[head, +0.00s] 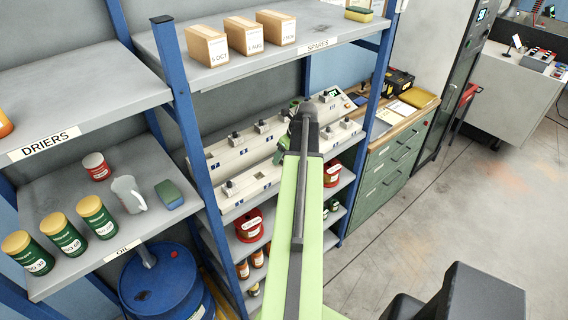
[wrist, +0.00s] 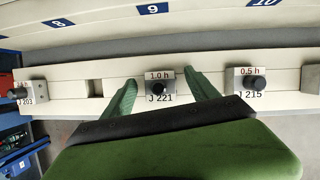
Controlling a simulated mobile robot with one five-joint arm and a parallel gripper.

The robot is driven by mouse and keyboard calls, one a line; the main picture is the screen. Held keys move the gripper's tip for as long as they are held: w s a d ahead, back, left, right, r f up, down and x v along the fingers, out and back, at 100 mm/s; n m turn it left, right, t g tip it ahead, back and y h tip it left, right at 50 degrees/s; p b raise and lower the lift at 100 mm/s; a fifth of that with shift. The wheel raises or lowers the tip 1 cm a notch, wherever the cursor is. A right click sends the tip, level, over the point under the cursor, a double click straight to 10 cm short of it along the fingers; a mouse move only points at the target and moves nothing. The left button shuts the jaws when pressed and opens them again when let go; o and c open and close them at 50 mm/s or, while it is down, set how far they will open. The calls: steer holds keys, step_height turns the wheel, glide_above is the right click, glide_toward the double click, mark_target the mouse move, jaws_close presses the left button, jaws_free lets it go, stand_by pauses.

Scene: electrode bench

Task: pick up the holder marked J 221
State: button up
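The holder marked J 221 (wrist: 158,88) is a small grey block with a black knob and a "1.0 h" label, seated in a pale rail (wrist: 60,92) in the wrist view. My gripper (wrist: 160,78) is open, with one green finger to the left of this holder and one to its right. Gaps show between the holder and both fingers. The gripper's green body hides what lies below. In the head view my arm covers the middle of the electrode bench, and I cannot make out J 221 there.
Holder J 215 (wrist: 246,82), marked "0.5 h", sits right of my right finger. Holder J 203 (wrist: 32,94) is farther left, with an empty slot (wrist: 94,88) before my left finger. A blue upright (head: 192,120) and the SPARES shelf (head: 320,44) frame the bench.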

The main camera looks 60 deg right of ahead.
jaws_close()
steer(key=shift+r, duration=0.15)
stand_by(0.4)
steer(key=shift+w+d+r+p, duration=0.1)
steer(key=shift+r+p, duration=0.15)
steer(key=shift+p, duration=0.2)
step_height(320, 180, up, 4)
steer(key=p, duration=0.3)
steer(key=shift+p, duration=0.35)
steer(key=s+d+r+p, duration=0.6)
steer(key=s+d, duration=0.1)
steer(key=s, duration=0.2)
steer(key=shift+d, duration=0.3)
steer(key=shift+r, duration=0.1)
